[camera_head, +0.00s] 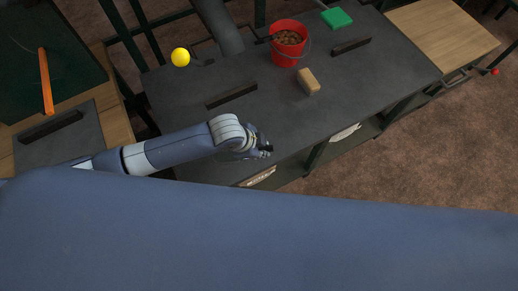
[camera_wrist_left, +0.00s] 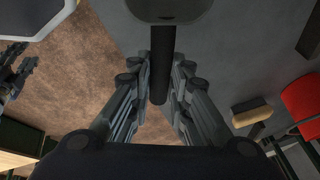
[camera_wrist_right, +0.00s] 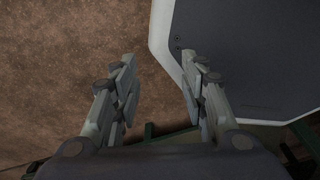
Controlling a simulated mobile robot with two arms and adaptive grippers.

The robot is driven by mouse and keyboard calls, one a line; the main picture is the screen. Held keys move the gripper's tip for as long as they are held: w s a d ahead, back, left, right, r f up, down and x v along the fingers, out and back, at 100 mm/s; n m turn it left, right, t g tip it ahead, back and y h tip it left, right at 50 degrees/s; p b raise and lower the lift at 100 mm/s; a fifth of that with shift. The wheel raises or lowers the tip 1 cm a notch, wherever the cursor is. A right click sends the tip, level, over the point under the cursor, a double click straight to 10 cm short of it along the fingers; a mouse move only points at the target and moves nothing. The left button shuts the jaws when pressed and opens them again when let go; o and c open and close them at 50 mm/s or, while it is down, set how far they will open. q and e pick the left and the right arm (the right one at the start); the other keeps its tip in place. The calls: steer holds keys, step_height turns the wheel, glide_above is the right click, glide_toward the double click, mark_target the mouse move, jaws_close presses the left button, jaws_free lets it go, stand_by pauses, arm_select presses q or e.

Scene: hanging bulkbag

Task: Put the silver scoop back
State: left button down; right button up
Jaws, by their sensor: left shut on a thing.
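My left gripper (camera_head: 262,151) is over the front edge of the dark workbench (camera_head: 225,135). In the left wrist view its fingers (camera_wrist_left: 160,85) are shut on the dark handle (camera_wrist_left: 162,65) of the scoop. The scoop's grey head (camera_wrist_left: 168,8) is cut off at the top of that view. In the head view I cannot make out the scoop. My right gripper (camera_wrist_right: 160,65) is open and empty in the right wrist view, over brown floor; it is not in the head view.
Dark raised bars (camera_head: 231,95) lie between. A wooden table (camera_head: 443,35) is at upper right. The bench's front middle is clear.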

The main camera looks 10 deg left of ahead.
arm_select(q)
steer(key=shift+f, duration=0.9)
arm_select(e)
steer(key=shift+d, duration=0.35)
steer(key=shift+d, duration=0.1)
arm_select(q)
steer(key=c, duration=1.5)
jaws_free()
steer(key=shift+f, duration=0.1)
arm_select(e)
steer(key=shift+s+d, duration=0.1)
steer(key=shift+d, duration=0.05)
arm_select(q)
steer(key=p+v, duration=0.1)
steer(key=v, duration=1.1)
arm_select(e)
steer(key=shift+a+r, duration=0.25)
steer(key=shift+r, duration=0.3)
